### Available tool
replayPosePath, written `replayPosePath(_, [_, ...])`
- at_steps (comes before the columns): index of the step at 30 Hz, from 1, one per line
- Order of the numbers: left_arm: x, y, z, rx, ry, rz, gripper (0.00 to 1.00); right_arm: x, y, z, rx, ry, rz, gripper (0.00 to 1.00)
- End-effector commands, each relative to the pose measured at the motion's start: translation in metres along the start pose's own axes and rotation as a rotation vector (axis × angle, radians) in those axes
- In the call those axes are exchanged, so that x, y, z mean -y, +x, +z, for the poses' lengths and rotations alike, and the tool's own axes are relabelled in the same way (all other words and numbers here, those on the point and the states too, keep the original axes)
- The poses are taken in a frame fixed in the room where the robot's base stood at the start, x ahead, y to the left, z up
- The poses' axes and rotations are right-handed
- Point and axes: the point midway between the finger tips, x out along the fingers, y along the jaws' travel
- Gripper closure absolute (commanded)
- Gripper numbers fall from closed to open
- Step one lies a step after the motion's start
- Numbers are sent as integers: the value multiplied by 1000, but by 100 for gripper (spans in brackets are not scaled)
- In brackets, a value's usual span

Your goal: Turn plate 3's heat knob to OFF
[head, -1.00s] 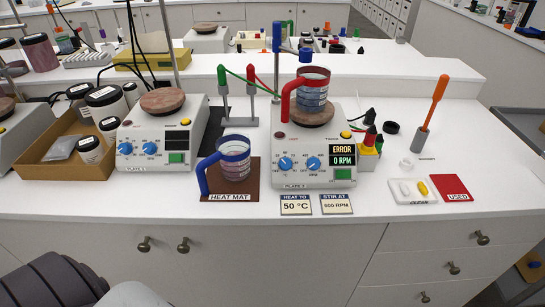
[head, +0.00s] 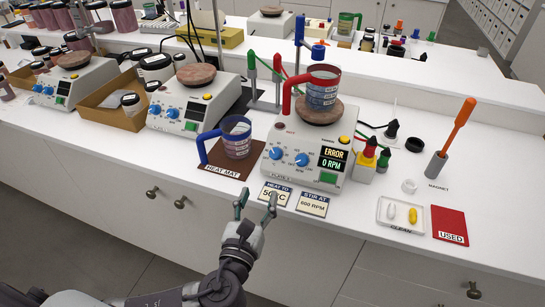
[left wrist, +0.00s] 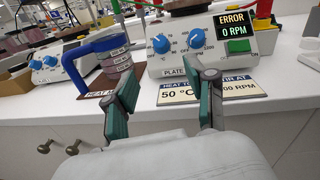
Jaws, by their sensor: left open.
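Plate 3 (head: 295,172) is a white hotplate stirrer near the counter's front edge. Its display (head: 333,158) reads ERROR and 0 RPM. Its left blue knob, on the heat side (head: 277,153), also shows in the left wrist view (left wrist: 161,43). A second blue knob (head: 302,160) sits to its right. A beaker with a red handle (head: 322,92) stands on the plate's round top. My left gripper (head: 256,203) is open and empty, in front of the plate, below and apart from the knobs; the wrist view shows its spread fingers (left wrist: 168,86). My right gripper is not in view.
A blue-handled beaker (head: 237,140) stands on the brown heat mat (head: 214,171), left of the plate. HEAT TO 50 °C (head: 276,193) and STIR AT 600 RPM (head: 313,204) cards lie before it. Another hotplate (head: 184,108) stands further left. A red USED pad (head: 449,225) lies right.

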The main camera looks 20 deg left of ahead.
Motion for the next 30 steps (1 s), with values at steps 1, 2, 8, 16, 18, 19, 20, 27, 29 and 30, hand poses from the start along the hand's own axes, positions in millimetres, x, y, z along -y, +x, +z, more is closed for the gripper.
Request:
replayPosePath(1, [0, 6, 2, 3, 4, 1, 44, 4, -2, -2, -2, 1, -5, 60])
replayPosePath(2, [0, 10, 2, 4, 4, 1, 44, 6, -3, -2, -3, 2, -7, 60])
replayPosePath(8, [0, 51, 3, 4, 1, 3, 44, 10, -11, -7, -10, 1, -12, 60])
replayPosePath(16, [0, 105, 2, 1, -1, 2, 44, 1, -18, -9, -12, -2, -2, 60])
replayPosePath(18, [0, 115, 1, -1, -2, 3, 44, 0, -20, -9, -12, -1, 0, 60])
replayPosePath(19, [0, 119, 0, -1, -2, 2, 44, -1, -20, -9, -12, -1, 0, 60])
replayPosePath(20, [0, 122, 0, -2, -3, 2, 44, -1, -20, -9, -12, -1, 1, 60])
replayPosePath(27, [0, 133, -1, -3, -3, 2, 44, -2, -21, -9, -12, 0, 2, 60])
replayPosePath(29, [0, 133, -2, -4, -3, 2, 44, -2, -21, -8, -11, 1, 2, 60])
replayPosePath(30, [0, 133, -2, -4, -3, 1, 44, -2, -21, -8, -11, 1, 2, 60])
